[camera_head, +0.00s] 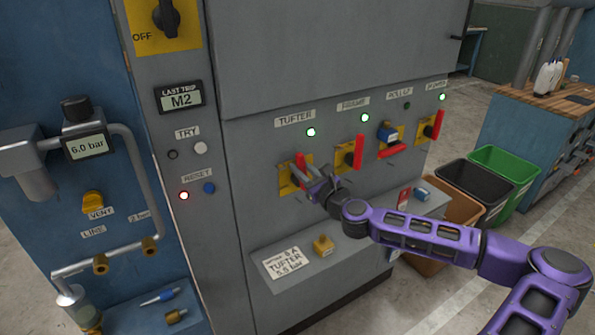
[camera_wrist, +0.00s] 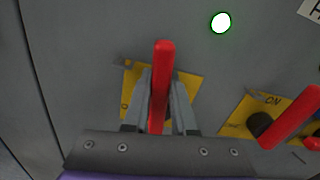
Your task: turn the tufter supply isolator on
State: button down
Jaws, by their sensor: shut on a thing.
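The tufter isolator has a red handle (camera_head: 300,160) on a yellow plate (camera_head: 286,187) under the TUFTER label (camera_head: 295,117). The handle stands near upright in the head view. The lamp (camera_head: 311,132) above it is lit green-white and also shows lit in the wrist view (camera_wrist: 221,22). My gripper (camera_head: 309,182) is at this handle. In the wrist view my gripper (camera_wrist: 161,90) is shut on the red handle (camera_wrist: 163,62), with one finger on each side. The gripper hides part of the yellow plate (camera_wrist: 187,82) and most of its markings.
To the right are the FRAME isolator (camera_head: 358,152), upright, the third isolator (camera_head: 393,150), lying across with a blue item (camera_head: 386,132) on it, and another red handle (camera_head: 438,125). A ledge (camera_head: 345,250) with a yellow block (camera_head: 323,245) juts out below.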

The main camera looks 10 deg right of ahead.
jog(key=shift+w+d+m, duration=0.15)
jog(key=shift+d+m, duration=0.3)
jog(key=shift+m, duration=0.45)
jog(key=c, duration=0.7)
grip_release()
jog(key=v, duration=1.7)
jog(key=shift+s, duration=0.2)
